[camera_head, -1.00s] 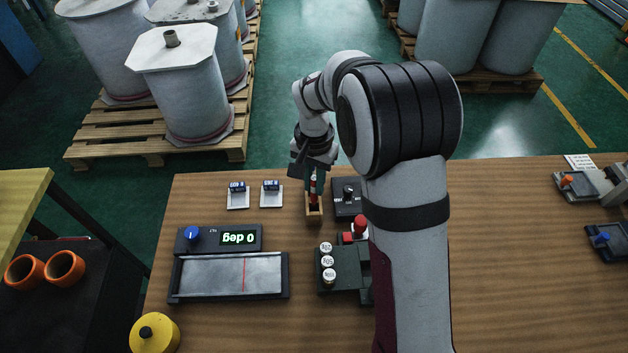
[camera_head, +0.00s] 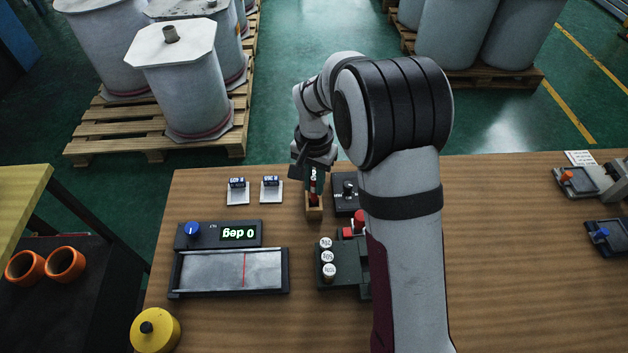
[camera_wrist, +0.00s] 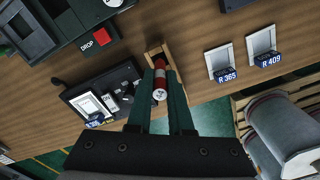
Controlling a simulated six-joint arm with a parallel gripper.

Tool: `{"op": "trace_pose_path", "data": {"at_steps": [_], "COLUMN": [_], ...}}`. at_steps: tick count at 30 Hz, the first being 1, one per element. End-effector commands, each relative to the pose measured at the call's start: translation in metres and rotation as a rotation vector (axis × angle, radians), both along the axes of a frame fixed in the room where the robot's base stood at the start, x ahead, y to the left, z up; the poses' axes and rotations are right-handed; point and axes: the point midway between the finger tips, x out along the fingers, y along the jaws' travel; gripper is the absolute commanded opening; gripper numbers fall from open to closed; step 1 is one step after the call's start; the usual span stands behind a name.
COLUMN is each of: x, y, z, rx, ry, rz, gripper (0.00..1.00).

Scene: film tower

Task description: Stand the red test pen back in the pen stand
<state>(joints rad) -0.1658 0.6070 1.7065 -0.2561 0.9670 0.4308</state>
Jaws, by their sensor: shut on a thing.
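The red test pen (camera_wrist: 160,80) has a red body and a pale end marked with small print. My gripper (camera_head: 313,176) is shut on it, with a finger on each side in the wrist view (camera_wrist: 161,88). The pen stand (camera_head: 314,213) is a small wooden holder near the table's back edge; it also shows in the wrist view (camera_wrist: 152,52). The pen is upright, directly over the stand, with its lower part at or inside the opening. I cannot tell how deep it sits, as the fingers hide part of it.
A black box with a knob (camera_head: 346,196) stands close right of the stand. Two white trays with blue tags (camera_head: 238,197) (camera_head: 271,195) lie to its left.

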Motion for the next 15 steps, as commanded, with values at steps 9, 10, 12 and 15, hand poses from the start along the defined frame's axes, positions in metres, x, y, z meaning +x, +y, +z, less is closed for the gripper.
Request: {"op": "trace_pose_path", "data": {"at_steps": [9, 10, 12, 15], "x": [0.0, 0.0, -0.001, 0.0], "y": [0.0, 0.0, 0.0, 0.0], "z": [-0.011, -0.013, -0.015, -0.019], "rx": [0.0, 0.0, 0.0, 0.0], "ry": [0.001, 0.002, 0.002, 0.001], "rz": [-0.001, -0.001, -0.001, -0.001], "gripper": [0.0, 0.0, 0.0, 0.0]}}
